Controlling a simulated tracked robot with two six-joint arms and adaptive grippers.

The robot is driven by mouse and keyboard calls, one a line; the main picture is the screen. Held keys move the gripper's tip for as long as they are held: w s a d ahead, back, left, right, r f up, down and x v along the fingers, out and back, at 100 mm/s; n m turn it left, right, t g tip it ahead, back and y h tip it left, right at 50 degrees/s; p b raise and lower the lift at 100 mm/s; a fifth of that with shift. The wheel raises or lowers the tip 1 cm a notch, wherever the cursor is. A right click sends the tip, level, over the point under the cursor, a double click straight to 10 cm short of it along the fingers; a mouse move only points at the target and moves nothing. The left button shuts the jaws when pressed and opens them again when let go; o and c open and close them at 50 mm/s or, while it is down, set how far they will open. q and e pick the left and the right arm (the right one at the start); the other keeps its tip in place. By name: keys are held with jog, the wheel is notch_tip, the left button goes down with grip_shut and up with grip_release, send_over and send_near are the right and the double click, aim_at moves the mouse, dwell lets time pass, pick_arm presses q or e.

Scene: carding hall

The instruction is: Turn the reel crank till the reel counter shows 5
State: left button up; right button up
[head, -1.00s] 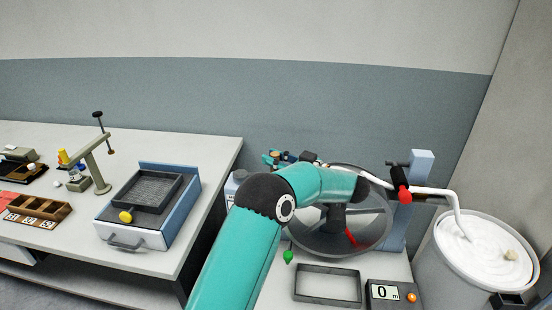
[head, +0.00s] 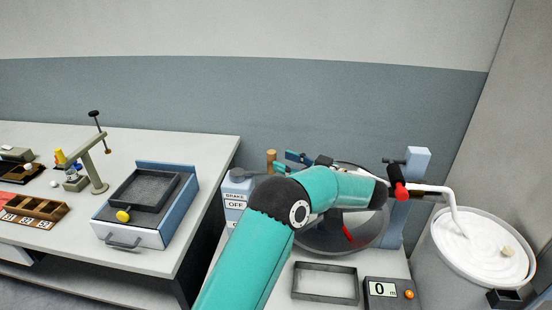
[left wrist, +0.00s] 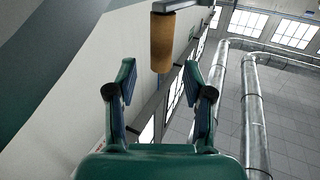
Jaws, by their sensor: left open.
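The wooden crank handle (head: 271,160) stands upright behind my left arm in the head view. In the left wrist view the handle (left wrist: 162,42) hangs from a grey crank bar (left wrist: 182,4), beyond and between the fingertips. My left gripper (head: 284,162) is open and empty, just right of the handle; its spread fingers also show in the left wrist view (left wrist: 159,75). The grey reel (head: 372,229) is partly hidden by my forearm. The reel counter (head: 380,289) reads 0. My right gripper is not in view.
An empty dark tray (head: 325,298) lies before the reel. A blue post (head: 416,168) with a red clamp (head: 400,190) and a can of white sliver (head: 475,245) stand at right.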

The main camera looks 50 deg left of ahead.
pick_arm(q)
jog(key=v, duration=0.7)
jog(key=shift+c, duration=0.2)
